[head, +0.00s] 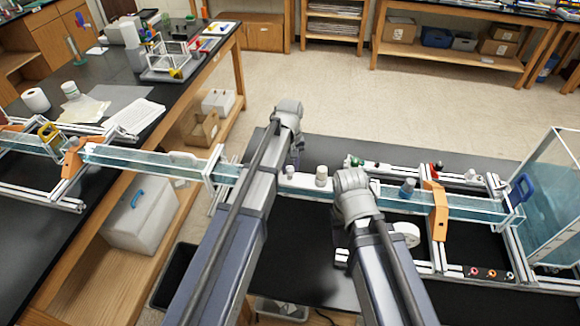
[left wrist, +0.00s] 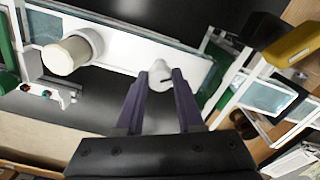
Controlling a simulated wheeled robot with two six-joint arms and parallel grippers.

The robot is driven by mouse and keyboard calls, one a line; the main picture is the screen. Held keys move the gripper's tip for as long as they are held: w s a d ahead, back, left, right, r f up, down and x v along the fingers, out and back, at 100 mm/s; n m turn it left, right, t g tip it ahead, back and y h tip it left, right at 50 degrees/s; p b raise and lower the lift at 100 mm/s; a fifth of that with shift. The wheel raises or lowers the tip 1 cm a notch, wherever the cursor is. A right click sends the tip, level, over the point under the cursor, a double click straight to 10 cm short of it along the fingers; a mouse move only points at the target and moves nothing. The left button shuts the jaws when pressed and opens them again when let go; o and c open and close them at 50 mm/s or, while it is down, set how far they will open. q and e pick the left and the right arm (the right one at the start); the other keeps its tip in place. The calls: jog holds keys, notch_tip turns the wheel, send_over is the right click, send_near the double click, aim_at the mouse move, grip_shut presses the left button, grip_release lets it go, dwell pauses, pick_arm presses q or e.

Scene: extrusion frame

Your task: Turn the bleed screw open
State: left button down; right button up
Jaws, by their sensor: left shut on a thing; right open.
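The bleed screw is a small white knob with a dark mark (left wrist: 159,73), on a white plate on the channel in the left wrist view. My left gripper (left wrist: 153,84) has its two purple fingers on either side of the knob and is shut on it. In the head view my left gripper (head: 295,160) is at the middle of the channel, mostly behind my own arm. My right arm's wrist (head: 354,195) is right of it, over the near side of the channel; its fingers are hidden in this view.
A white cylinder with a beige cap (left wrist: 65,55) stands on the same plate, beside the knob. The clear channel (head: 467,207) runs on right through an orange clamp (head: 437,210) toward a tank (head: 555,190).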

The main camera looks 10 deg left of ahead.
aim_at(290, 168)
pick_arm(q)
jog(key=shift+n, duration=2.1)
jog(key=c, duration=0.5)
grip_release()
jog(key=shift+c, duration=0.2)
jog(key=shift+r, duration=0.1)
notch_tip(290, 168, up, 8)
jog(key=p, duration=0.8)
jog(key=shift+f, duration=0.2)
